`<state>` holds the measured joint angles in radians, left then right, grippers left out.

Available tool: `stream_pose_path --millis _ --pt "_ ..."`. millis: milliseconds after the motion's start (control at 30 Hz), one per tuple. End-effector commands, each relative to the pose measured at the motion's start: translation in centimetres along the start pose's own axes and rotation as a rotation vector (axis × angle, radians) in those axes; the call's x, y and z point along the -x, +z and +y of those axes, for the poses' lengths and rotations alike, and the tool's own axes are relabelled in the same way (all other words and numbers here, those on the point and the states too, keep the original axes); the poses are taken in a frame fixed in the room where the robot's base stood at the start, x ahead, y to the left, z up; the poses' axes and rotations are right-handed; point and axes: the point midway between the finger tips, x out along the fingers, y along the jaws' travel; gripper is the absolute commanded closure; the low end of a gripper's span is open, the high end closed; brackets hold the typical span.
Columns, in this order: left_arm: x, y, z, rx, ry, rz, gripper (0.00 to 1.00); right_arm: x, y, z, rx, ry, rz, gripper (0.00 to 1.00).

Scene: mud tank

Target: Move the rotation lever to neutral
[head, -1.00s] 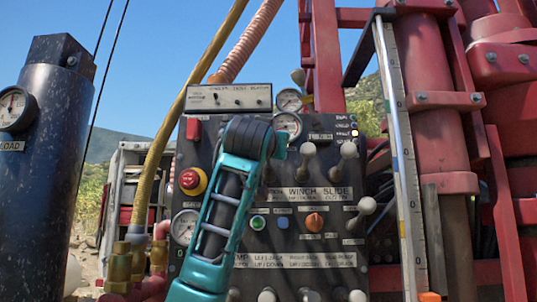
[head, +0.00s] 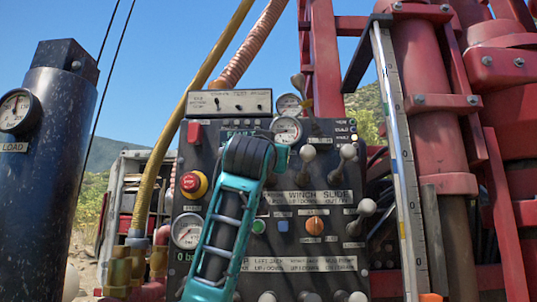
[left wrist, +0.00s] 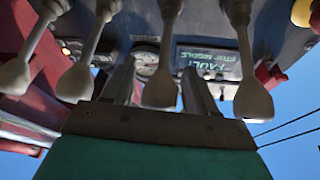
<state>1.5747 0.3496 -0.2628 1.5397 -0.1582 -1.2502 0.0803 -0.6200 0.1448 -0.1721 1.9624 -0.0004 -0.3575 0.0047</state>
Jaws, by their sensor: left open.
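A dark control panel (head: 330,245) stands ahead, with white-knobbed levers at its top, middle, right side and bottom edge. I cannot read which one is the rotation lever. One lever (head: 308,152) is just right of my left wrist, with another (head: 348,152) beside it. My teal left arm reaches up in front of the panel, and its own wrist hides the gripper in the head view. In the left wrist view my left gripper (left wrist: 158,70) is open, its fingers apart. A white-knobbed lever (left wrist: 160,90) shows between the fingers, its contact unclear. My right gripper is not in view.
Other levers (left wrist: 78,82) and (left wrist: 252,100) flank the gripper closely. The panel carries a red stop button (head: 193,184), an orange knob (head: 314,225) and gauges (head: 187,230). A blue-black cylinder (head: 55,170) stands left, red machinery (head: 420,120) right.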

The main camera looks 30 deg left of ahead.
Motion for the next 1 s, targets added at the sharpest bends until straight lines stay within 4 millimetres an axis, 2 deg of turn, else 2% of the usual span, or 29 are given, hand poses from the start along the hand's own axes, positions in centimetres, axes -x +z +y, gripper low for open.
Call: stream_pose_path --millis 133,267,400,700,833,1000 --pt "0.4 0.0 0.0 0.0 0.0 0.001 0.43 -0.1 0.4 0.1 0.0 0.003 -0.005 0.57" --pt "1.9 0.1 0.1 0.001 0.001 0.004 0.43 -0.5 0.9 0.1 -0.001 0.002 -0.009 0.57" --pt "4.9 0.2 0.1 0.002 0.002 0.005 0.43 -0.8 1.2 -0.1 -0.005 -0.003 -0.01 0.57" --pt "11.0 0.1 0.1 0.002 0.002 0.004 0.43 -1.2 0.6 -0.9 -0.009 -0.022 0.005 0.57" --pt "12.3 0.1 0.0 0.0 0.0 0.001 0.43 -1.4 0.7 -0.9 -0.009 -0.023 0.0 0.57" --pt "12.9 0.0 0.0 0.0 0.0 0.0 0.43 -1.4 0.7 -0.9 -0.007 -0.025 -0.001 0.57"
